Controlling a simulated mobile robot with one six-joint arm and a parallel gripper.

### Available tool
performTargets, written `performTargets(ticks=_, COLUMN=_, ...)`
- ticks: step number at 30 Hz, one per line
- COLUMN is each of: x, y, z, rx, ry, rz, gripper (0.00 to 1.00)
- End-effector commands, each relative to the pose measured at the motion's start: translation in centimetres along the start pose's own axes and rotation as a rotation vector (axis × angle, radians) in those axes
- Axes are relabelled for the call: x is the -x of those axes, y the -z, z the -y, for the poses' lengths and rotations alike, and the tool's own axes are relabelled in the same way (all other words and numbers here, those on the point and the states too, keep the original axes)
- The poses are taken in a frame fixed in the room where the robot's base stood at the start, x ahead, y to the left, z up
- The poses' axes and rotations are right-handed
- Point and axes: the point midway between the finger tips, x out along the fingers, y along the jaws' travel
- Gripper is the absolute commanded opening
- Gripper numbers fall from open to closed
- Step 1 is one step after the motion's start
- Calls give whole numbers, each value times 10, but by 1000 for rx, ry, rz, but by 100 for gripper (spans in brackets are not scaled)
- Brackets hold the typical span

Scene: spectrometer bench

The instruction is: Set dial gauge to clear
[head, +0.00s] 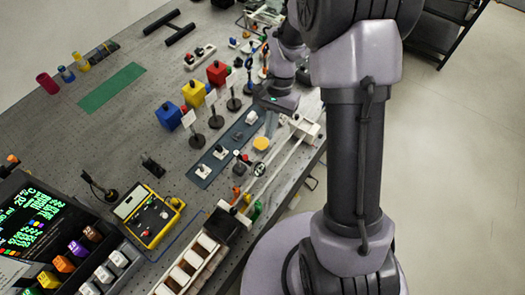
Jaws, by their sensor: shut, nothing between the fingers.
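My gripper (270,122) is at the end of the arm, pointing down over the right side of the bench, near the long dark rail plate. It is shut and small in this view, and I see nothing held in it. No dial gauge can be named for certain. A small round black-and-white part (260,170) sits by the pale rods below the gripper, apart from it. Any "clear" marking is too small to read.
Red (217,72), yellow (194,93) and blue (168,116) blocks stand left of the gripper, near several posts with white cards. A green mat (112,87) lies at the upper left. A lit display (35,222) and a white slotted rack (190,265) occupy the front.

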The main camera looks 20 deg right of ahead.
Motion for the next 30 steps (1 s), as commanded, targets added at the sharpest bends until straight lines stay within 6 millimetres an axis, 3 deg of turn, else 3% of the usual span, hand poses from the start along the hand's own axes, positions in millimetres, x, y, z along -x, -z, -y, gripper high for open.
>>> performTargets(ticks=5, x=-41, y=0, z=0, rx=0, ry=-1, rz=2, gripper=0)
performTargets(ticks=9, x=-51, y=-20, z=0, rx=1, ry=0, rz=0, gripper=0)
performTargets(ticks=15, x=-58, y=-34, z=0, rx=0, ry=0, rz=0, gripper=0)
performTargets(ticks=30, x=-59, y=-38, z=2, rx=-9, ry=4, rz=-1, gripper=0)
